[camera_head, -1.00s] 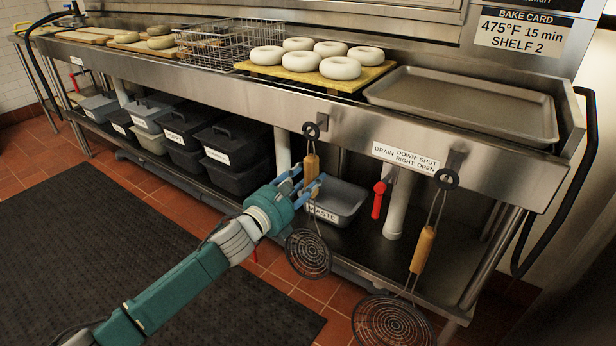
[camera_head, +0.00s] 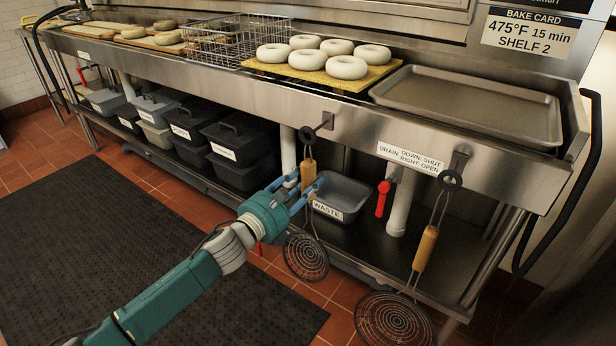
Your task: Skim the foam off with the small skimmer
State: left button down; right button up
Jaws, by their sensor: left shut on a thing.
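The small skimmer has a wooden handle (camera_head: 308,171), a black ring (camera_head: 307,135) at its top and a round wire head (camera_head: 306,257) hanging below. My left gripper (camera_head: 300,188) is shut on its handle. The skimmer hangs upright in front of the steel counter, its ring at the outer end of a hook (camera_head: 325,121); I cannot tell whether ring and hook still touch. A larger skimmer (camera_head: 426,248) hangs by its ring from another hook to the right. No kettle or foam is in view. My right gripper is not in view.
The counter carries a wire basket (camera_head: 223,46), bagels on a yellow board (camera_head: 384,72) and an empty metal tray (camera_head: 470,105). Below are a waste bin (camera_head: 343,194), a red drain handle (camera_head: 383,198) and dark lidded bins (camera_head: 240,150). A black mat (camera_head: 130,250) covers open floor.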

pick_arm(q)
jog(key=shift+p+v, duration=0.35)
jog(key=shift+v, duration=0.45)
jog(key=shift+p+v, duration=0.75)
jog(key=shift+v, duration=1.95)
jog(key=c, duration=1.9)
grip_release()
jog(key=shift+r, duration=0.15)
jog(key=shift+c, duration=0.2)
grip_shut()
jog(key=shift+d, duration=0.1)
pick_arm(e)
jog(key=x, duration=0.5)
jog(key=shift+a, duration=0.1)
